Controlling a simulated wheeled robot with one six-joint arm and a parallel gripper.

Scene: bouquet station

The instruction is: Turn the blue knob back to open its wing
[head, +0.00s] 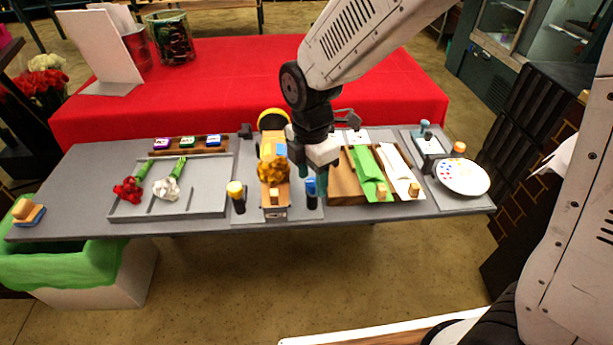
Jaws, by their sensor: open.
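The blue knob (310,185) tops a short dark post near the front edge of the grey table, right of the orange wrapping fixture (274,190). My gripper (313,178) points down right at the knob, with its dark fingers open. One finger shows just left and above the knob, the other just right of it. I cannot tell whether they touch it. A yellow knob (235,189) on a similar dark post stands left of the fixture. A yellow-brown flower bunch (273,168) lies on the fixture. The wing of the blue knob is hard to make out, partly hidden by my gripper.
A grey tray (212,203) with a red flower (128,189) and a white flower (168,187) lies to the left. A wooden board (345,188) with green and white sheets and a white palette (462,177) are to the right. A red-covered table (220,75) stands behind.

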